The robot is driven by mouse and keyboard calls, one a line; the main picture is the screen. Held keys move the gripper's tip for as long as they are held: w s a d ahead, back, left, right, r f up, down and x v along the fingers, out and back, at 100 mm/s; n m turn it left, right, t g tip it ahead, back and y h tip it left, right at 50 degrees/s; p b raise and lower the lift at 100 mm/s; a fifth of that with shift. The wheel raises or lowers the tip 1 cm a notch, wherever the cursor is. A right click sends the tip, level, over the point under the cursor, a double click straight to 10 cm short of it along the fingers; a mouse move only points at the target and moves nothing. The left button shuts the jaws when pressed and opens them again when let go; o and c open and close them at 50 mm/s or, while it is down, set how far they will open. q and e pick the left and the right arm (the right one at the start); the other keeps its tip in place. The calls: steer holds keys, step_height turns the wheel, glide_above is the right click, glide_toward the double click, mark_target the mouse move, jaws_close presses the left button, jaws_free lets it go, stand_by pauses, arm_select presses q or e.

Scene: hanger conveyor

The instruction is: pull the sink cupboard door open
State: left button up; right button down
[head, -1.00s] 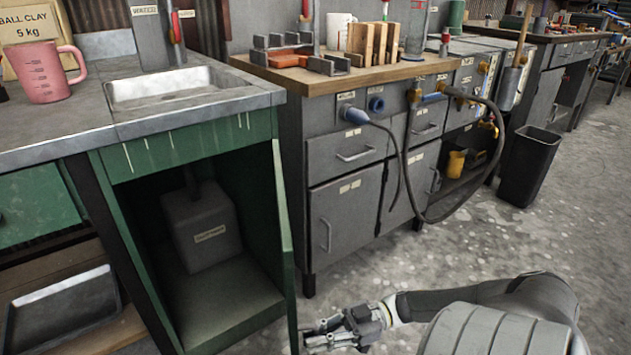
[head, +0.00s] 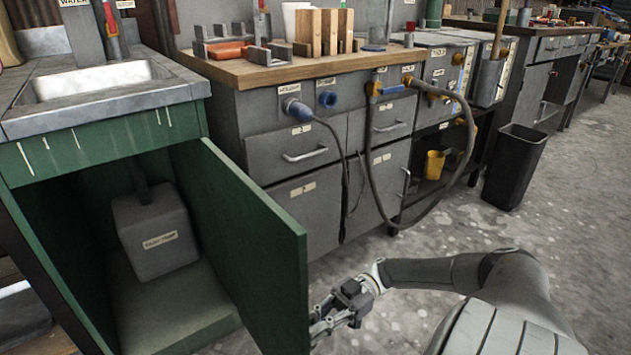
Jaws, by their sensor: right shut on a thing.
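The green sink cupboard door (head: 252,255) stands partly open, hinged on the right side of the cupboard and swung out towards me. Inside the open cupboard (head: 180,310) sits a grey labelled box (head: 155,235) with a pipe rising from it. My right gripper (head: 322,322) is at the door's free edge, low down, on its outer side. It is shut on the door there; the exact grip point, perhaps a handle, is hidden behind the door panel. My left gripper is not in view.
A metal sink (head: 95,80) is set in the counter above the cupboard. A grey drawer cabinet (head: 300,205) with a wooden top stands right behind the door. A hose (head: 372,190) hangs from it. A black bin (head: 514,165) stands farther right on clear concrete floor (head: 440,230).

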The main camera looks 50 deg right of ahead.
steer(key=shift+f, duration=0.1)
steer(key=c, duration=1.5)
jaws_free()
steer(key=shift+s+d, duration=0.35)
steer(key=shift+d, duration=1.65)
steer(key=shift+s+d, duration=0.3)
steer(key=shift+d, duration=1.65)
steer(key=shift+s+d, duration=0.35)
steer(key=shift+d, duration=1.65)
steer(key=shift+s, duration=0.1)
